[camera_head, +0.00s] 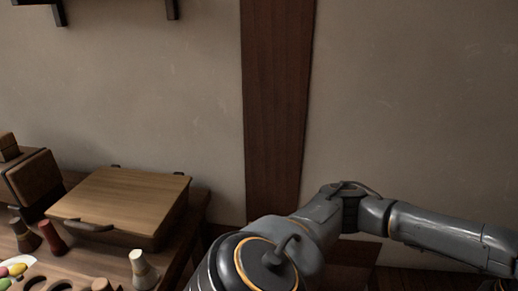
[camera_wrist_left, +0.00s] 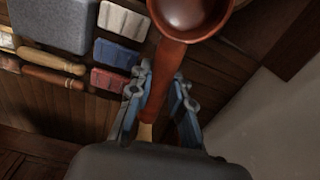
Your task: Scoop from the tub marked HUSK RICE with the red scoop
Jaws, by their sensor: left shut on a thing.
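In the left wrist view, the red scoop (camera_wrist_left: 164,72) has a dark red-brown handle and a round bowl at the top edge, partly cut off by the frame. The inside of the bowl that shows looks empty. My left gripper (camera_wrist_left: 160,108) is shut on the scoop's handle, with one blue-grey finger on each side of it. The scoop and the left gripper are not in the head view. No tub marked HUSK RICE shows in either view. My right gripper is not in view.
In the head view, a flat wooden case (camera_head: 125,200) stands on a table at lower left, with small bottles (camera_head: 142,268) in front. A dark wooden post (camera_head: 277,110) runs up the bare wall. The wrist view shows a grey block (camera_wrist_left: 62,22) and wooden rods (camera_wrist_left: 52,60).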

